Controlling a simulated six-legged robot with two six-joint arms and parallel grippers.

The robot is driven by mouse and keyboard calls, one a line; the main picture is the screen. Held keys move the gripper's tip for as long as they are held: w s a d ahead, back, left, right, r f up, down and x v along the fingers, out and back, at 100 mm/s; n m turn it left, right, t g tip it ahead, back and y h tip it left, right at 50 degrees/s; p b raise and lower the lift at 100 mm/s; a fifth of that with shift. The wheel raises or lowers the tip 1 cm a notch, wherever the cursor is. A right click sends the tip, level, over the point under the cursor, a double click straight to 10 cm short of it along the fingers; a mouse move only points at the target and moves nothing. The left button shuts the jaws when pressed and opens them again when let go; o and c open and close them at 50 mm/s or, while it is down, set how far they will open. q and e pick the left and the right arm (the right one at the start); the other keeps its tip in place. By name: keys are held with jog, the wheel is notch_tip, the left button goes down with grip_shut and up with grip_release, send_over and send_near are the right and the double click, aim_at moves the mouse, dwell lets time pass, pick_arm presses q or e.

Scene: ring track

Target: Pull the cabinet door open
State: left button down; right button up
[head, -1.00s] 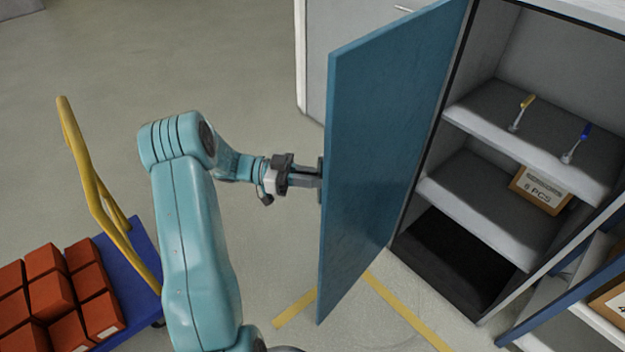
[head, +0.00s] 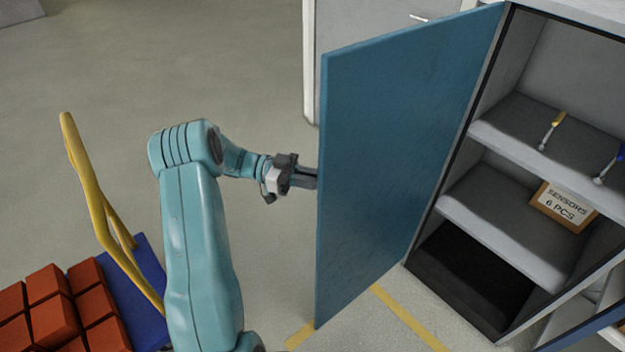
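The blue cabinet door (head: 400,150) stands wide open, swung out to the left of the cabinet (head: 455,290). My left gripper (head: 312,179) is at the door's free edge, on its outer side. Its fingertips and the handle are hidden behind the door, so I cannot see whether it is open or shut on something. My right gripper is not in the head view.
Inside the cabinet, shelves hold a yellow-handled tool (head: 551,130), a blue-handled tool (head: 608,165) and a box marked sensors (head: 563,205). A blue cart (head: 140,275) with red blocks (head: 55,320) and a yellow handle (head: 90,190) stands at the left.

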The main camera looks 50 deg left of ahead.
pick_arm(q)
jog(key=shift+w+a, duration=0.35)
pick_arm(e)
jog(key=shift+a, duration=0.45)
pick_arm(q)
jog(key=shift+d, duration=0.1)
jog(key=c, duration=1.5)
grip_release()
jog(key=shift+c, duration=0.2)
jog(key=o, duration=0.4)
jog(key=shift+w, duration=0.25)
jog(key=shift+b+v, duration=1.2)
jog(key=shift+v, duration=4.9)
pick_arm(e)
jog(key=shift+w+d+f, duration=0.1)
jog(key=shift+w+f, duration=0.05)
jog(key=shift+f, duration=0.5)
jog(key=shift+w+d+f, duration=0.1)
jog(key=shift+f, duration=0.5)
pick_arm(q)
jog(key=shift+f, duration=0.1)
